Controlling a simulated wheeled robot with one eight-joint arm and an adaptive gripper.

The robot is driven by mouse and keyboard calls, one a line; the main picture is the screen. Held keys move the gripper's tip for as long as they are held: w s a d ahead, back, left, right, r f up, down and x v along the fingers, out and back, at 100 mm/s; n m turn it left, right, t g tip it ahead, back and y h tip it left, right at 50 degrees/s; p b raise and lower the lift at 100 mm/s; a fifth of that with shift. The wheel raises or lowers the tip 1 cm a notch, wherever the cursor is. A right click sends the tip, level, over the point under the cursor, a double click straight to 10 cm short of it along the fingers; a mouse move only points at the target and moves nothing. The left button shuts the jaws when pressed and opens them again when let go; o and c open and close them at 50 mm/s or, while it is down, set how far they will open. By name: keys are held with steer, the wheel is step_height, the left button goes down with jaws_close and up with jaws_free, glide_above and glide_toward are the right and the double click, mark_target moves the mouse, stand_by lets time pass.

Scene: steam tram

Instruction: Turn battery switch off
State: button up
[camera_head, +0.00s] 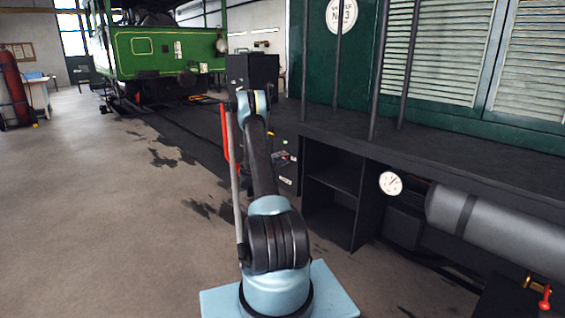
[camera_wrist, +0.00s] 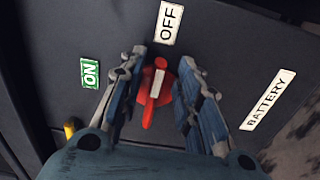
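The battery switch (camera_wrist: 158,86) is a red rotary handle with a white stripe, on a dark panel in the wrist view. Its long axis runs roughly up and down in the picture, lined up with the white OFF label (camera_wrist: 169,22) above it. A green ON label (camera_wrist: 91,74) is to the left, and a white BATTERY label (camera_wrist: 267,100) to the right. My gripper (camera_wrist: 162,60) is open, with one finger on each side of the handle. In the head view, my arm hides the gripper and switch.
A dark ledge with vertical posts (camera_head: 380,70), an open shelf box (camera_head: 332,190), a gauge (camera_head: 390,183) and a grey cylinder (camera_head: 480,225) are on the right. A yellow part (camera_wrist: 70,129) is near the panel's lower left. Floor (camera_head: 100,220) on the left is clear.

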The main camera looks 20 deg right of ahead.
steer(key=v, duration=1.1)
steer(key=shift+a, duration=0.4)
steer(key=shift+s, duration=0.1)
steer(key=s+a+r+m+g+y, duration=0.1)
steer(key=s+a+r+y, duration=0.25)
steer(key=s+r, duration=0.75)
steer(key=s+a+r+m+g+y, duration=0.15)
steer(key=s+r+y, duration=0.25)
steer(key=s+r, duration=0.7)
steer(key=s+a+f+y, duration=0.3)
steer(key=s+a+f, duration=0.1)
steer(key=s, duration=0.9)
steer(key=s+a+f+g+y, duration=0.1)
steer(key=s+a+f+y, duration=0.2)
steer(key=s+a, duration=0.4)
steer(key=s+a+f+m+y, duration=0.1)
steer(key=s+a+f+y, duration=0.2)
steer(key=s, duration=1.6)
steer(key=a+f, duration=0.2)
steer(key=a, duration=0.1)
steer(key=shift+s, duration=0.15)
steer(key=shift+g+y, duration=0.25)
